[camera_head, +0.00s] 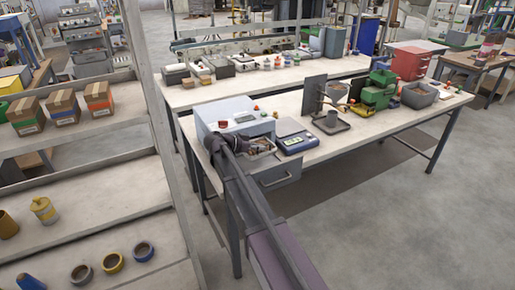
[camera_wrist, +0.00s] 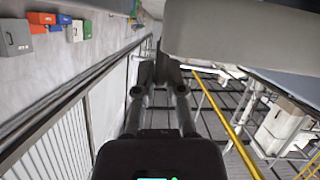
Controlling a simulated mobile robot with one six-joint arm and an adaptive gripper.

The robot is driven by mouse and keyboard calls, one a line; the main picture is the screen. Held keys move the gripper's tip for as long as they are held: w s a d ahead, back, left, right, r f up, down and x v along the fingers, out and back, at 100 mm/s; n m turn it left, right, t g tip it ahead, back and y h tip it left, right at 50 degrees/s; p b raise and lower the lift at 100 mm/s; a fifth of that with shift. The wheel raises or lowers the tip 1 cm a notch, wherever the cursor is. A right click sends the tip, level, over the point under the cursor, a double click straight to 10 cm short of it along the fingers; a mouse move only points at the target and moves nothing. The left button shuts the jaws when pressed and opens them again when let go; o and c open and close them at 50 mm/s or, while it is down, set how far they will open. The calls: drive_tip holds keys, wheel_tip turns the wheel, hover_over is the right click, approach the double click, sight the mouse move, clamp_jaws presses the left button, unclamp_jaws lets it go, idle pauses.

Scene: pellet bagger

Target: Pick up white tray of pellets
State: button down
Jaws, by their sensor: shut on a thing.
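The white tray of pellets (camera_head: 270,153) is at the near left of the workbench, in front of the grey-white box machine. It is small in the head view, with brownish contents, and my arm partly covers it. My gripper (camera_head: 243,146) is at the tray's left side. In the wrist view a large pale surface, which looks like the tray (camera_wrist: 245,35), fills the upper right. My gripper's fingers (camera_wrist: 166,68) are close together at its left edge and shut on it. I cannot tell whether the tray touches the bench.
A grey-white machine (camera_head: 236,116) stands just behind the tray. A shelf upright (camera_head: 160,110) stands left of my arm.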

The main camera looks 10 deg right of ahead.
drive_tip(key=shift+r, duration=0.15)
idle(0.6)
drive_tip(key=shift+r, duration=0.1)
